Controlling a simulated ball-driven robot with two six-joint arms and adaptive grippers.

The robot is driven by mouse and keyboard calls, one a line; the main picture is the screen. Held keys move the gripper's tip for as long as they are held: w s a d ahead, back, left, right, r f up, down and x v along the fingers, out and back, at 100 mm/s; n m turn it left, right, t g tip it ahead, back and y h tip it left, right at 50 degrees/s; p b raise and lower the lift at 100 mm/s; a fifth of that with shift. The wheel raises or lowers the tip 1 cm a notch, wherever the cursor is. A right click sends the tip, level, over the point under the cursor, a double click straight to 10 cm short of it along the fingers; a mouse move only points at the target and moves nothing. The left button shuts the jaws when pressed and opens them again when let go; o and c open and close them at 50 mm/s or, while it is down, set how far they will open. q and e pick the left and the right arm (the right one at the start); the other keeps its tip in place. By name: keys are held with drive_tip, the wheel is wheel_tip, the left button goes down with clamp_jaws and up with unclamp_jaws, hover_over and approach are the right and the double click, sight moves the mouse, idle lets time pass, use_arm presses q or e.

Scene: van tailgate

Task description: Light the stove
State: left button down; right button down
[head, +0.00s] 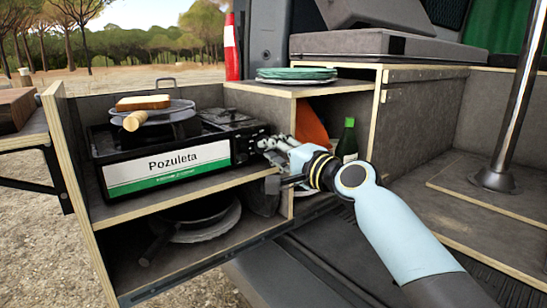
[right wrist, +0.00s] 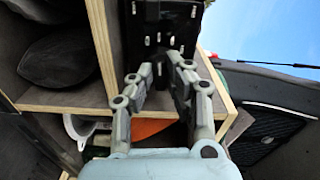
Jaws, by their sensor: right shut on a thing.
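The black camping stove (head: 225,135) stands on the upper shelf of the pull-out unit, with a white and green "Pozuleta" label on its front. A pan (head: 180,108) with a wooden handle sits on the stove and holds a slice of bread (head: 143,102). My right gripper (head: 270,155) is at the stove's right front end, where the control knob is. In the right wrist view its fingers (right wrist: 166,68) are closed around a small dark part, the stove knob, against the stove's black panel (right wrist: 160,22). The fingers hide most of the knob. No flame is visible. My left gripper is out of view.
Green plates (head: 296,74) lie on the top board to the right. A green bottle (head: 347,140) and an orange item (head: 311,124) stand in the compartment beside my right gripper. Dark pans (head: 200,222) fill the lower shelf. A metal pole (head: 515,95) stands at right.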

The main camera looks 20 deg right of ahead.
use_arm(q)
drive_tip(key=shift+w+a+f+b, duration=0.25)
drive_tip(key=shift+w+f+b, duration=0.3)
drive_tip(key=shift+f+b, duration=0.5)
use_arm(e)
drive_tip(key=n, duration=0.5)
drive_tip(key=shift+f, duration=0.25)
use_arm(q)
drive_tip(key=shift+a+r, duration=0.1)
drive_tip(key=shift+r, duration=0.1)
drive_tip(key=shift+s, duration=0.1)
use_arm(e)
drive_tip(key=c, duration=1.3)
unclamp_jaws()
drive_tip(key=shift+r, duration=0.1)
drive_tip(key=shift+c, duration=0.2)
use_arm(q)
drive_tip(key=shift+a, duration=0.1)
use_arm(e)
drive_tip(key=v, duration=1.2)
